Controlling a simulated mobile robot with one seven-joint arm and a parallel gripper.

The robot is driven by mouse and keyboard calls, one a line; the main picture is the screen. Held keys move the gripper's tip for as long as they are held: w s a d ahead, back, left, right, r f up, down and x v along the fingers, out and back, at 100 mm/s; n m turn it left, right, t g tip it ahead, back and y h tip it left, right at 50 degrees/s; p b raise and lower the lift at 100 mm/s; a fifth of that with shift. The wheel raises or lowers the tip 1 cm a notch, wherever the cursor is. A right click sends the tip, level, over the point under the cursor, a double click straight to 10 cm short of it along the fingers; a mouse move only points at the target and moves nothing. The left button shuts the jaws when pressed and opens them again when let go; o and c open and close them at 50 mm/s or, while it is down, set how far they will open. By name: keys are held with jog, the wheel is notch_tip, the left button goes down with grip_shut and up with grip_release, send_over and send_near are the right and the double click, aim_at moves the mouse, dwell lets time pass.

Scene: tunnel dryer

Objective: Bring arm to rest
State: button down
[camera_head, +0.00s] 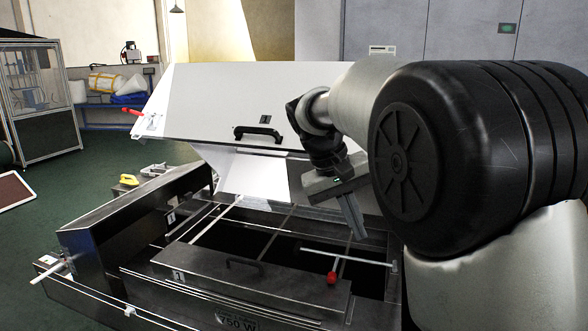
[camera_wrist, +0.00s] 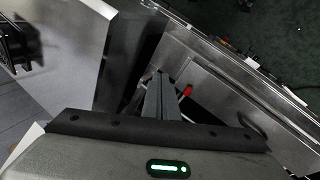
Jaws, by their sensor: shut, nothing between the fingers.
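My gripper (camera_head: 355,222) hangs at the end of my bent arm above the open dryer bay in the head view, its fingers together and pointing down. In the wrist view my gripper (camera_wrist: 160,84) shows with its fingers together and nothing between them. The tunnel dryer (camera_head: 88,235) is a dark metal machine below it. Its white lid (camera_head: 205,95) with a black handle (camera_head: 258,132) stands raised behind my gripper. A rod with a red knob (camera_head: 332,278) lies across the bay just below the fingers; the red knob also shows in the wrist view (camera_wrist: 187,90).
My arm covers the right side of the head view and hides part of the dryer. A yellow-handled item (camera_head: 129,180) is beyond the dryer's left side. A glass-fronted cabinet (camera_head: 45,100) and a blue bench (camera_head: 105,102) stand at the far left.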

jog(key=s+d+t+y+p, duration=0.1)
jog(key=s+t+y, duration=0.3)
jog(key=s, duration=2)
jog(key=shift+f+t+p, duration=0.3)
jog(key=shift+f, duration=0.1)
jog(key=shift+d, duration=0.1)
